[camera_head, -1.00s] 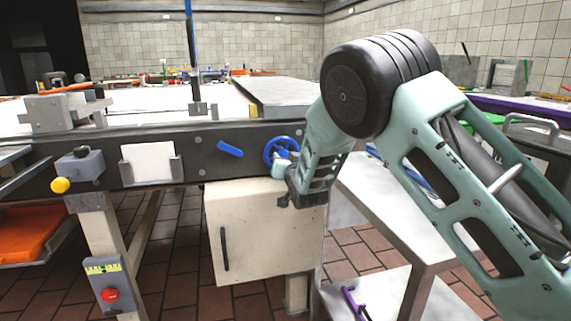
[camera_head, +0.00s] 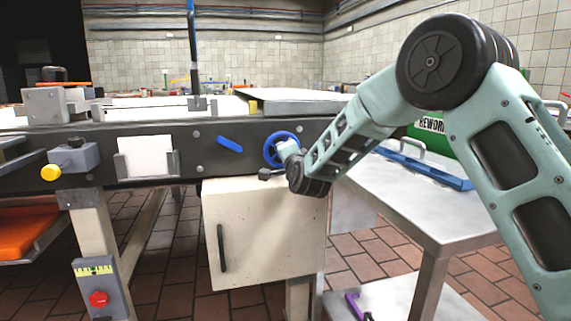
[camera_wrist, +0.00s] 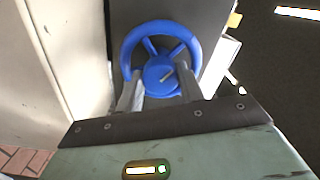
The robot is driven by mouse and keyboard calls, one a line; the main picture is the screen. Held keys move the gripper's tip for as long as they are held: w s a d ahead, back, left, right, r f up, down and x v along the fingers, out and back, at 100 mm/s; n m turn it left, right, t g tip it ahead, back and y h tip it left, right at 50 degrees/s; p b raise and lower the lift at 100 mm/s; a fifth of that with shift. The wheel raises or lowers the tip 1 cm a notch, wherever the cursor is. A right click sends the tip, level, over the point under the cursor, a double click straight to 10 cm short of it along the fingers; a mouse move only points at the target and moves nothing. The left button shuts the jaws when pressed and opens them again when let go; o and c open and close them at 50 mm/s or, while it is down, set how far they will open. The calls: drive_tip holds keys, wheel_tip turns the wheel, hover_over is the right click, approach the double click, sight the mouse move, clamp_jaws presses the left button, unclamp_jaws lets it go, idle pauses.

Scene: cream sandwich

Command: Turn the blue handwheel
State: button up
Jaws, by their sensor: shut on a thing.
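The blue handwheel (camera_head: 272,157) is mounted on the dark front rail of the machine, right of the blue lever. In the wrist view, its rim (camera_wrist: 133,40) arches above its round hub, and a small pale pin or handle stands on the hub. My gripper (camera_head: 284,150) reaches the wheel from the right in the head view. In the wrist view, its two grey fingers (camera_wrist: 158,82) lie at either side of the hub, shut on the wheel. The fingers and gripper body hide the lower part of the rim.
A beige cabinet (camera_head: 265,235) hangs just below the wheel. A steel side table (camera_head: 430,215) with a blue tray stands right, under my forearm. The blue lever (camera_head: 229,145), a white card (camera_head: 146,157) and a yellow knob (camera_head: 50,172) line the rail to the left.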

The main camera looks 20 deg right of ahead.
drive_tip(key=m+b, duration=0.1)
drive_tip(key=m, duration=0.1)
drive_tip(key=m+b, duration=0.2)
drive_tip(key=shift+f+m, duration=0.2)
drive_tip(key=shift+m, duration=0.1)
drive_tip(key=m+b, duration=0.4)
drive_tip(key=shift+m, duration=0.3)
drive_tip(key=m+b, duration=0.5)
drive_tip(key=shift+r+m+b, duration=0.15)
drive_tip(key=shift+m+b, duration=1.25)
drive_tip(key=shift+d, duration=0.1)
drive_tip(key=shift+r, duration=0.1)
drive_tip(key=o, duration=1)
